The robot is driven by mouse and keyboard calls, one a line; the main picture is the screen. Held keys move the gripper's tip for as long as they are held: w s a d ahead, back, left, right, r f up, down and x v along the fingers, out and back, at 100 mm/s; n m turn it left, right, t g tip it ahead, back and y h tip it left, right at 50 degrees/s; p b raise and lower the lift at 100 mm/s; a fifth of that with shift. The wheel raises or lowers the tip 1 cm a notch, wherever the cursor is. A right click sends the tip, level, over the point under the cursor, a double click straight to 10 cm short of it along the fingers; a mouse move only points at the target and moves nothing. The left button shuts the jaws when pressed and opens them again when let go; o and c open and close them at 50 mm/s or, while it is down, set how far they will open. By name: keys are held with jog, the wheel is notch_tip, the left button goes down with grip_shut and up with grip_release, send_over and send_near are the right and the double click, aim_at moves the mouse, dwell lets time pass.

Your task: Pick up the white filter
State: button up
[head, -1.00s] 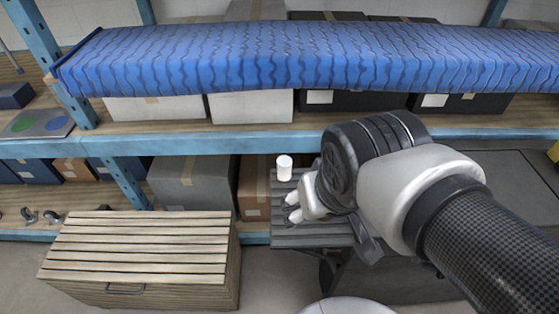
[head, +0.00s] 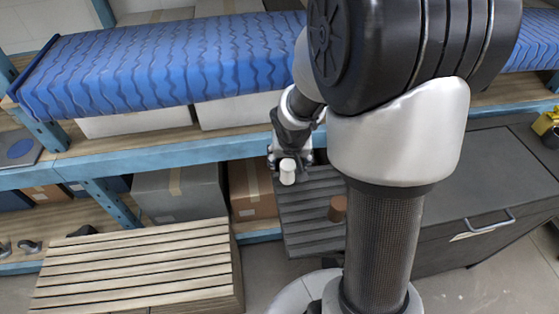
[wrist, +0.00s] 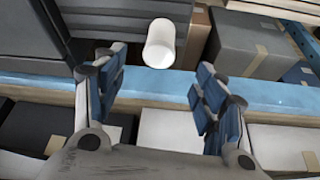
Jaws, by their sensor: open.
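The white filter (head: 287,172) is a small upright white cylinder at the far left corner of a dark slatted top (head: 300,240). My gripper (head: 290,160) is at the filter, just behind it in the head view. In the wrist view my gripper (wrist: 158,75) is open, with its blue-padded fingers apart and nothing between the pads. The filter shows there (wrist: 160,45) just beyond the fingertips, roughly centred between them. I cannot tell whether any finger touches it.
A brown cylinder (head: 338,208) stands on the slatted top to the right of the filter. A blue-framed shelf (head: 215,147) with boxes and a long blue patterned roll (head: 170,60) is behind. A slatted wooden chest (head: 140,265) is at the left.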

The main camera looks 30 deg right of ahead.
aim_at(288, 167)
jog(key=b+x, duration=0.5)
jog(key=x, duration=0.7)
jog(key=shift+w+d+f, duration=0.1)
jog(key=shift+w+f, duration=0.05)
jog(key=shift+w, duration=0.05)
jog(key=shift+c, duration=0.3)
jog(key=c, duration=1.1)
